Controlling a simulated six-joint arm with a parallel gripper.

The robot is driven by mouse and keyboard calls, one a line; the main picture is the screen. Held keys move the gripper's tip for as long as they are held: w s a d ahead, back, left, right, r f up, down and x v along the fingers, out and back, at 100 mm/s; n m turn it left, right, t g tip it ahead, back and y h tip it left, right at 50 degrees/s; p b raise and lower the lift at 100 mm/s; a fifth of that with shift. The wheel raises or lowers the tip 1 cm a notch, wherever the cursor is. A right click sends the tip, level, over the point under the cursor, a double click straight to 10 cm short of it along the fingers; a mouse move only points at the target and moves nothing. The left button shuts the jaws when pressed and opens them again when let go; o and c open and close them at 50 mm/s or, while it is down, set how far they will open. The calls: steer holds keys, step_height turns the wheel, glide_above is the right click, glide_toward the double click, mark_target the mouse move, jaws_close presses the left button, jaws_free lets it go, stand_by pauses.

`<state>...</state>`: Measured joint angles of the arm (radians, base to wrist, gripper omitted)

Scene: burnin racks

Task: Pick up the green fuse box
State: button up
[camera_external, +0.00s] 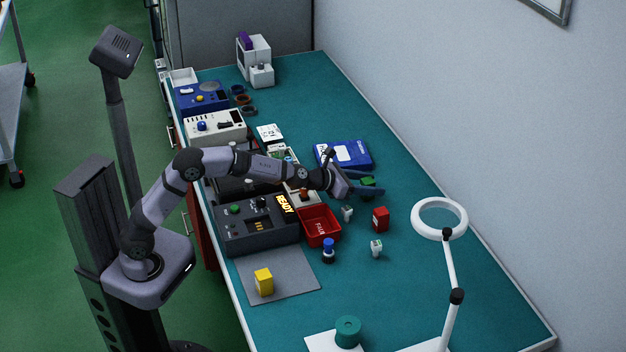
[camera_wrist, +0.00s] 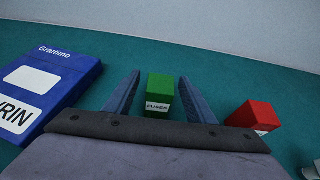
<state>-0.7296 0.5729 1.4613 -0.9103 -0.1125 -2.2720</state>
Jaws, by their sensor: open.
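The green fuse box (camera_wrist: 159,91) stands on the teal bench, with a white label reading FUSES facing the wrist camera. It sits between the two fingers of my gripper (camera_wrist: 160,98), with a visible gap on each side. In the external view the green fuse box (camera_external: 367,182) is partly hidden by my gripper (camera_external: 370,186). My gripper is open and holds nothing. Whether the fingers are low enough to flank the box fully, I cannot tell.
A red box (camera_wrist: 255,116) stands just right of my gripper. A large blue box (camera_wrist: 52,88) lies to the left. A red tray (camera_external: 319,226), small bottles and instruments crowd the bench's left side. The bench beyond the green box is clear up to the wall.

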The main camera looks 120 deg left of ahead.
mark_target(372, 179)
steer(key=shift+w+a+f, duration=0.15)
steer(key=shift+w+a, duration=0.05)
steer(key=shift+a, duration=0.05)
steer(key=c, duration=1.2)
steer(key=shift+o, duration=0.2)
step_height(372, 179, up, 10)
steer(key=p, duration=0.9)
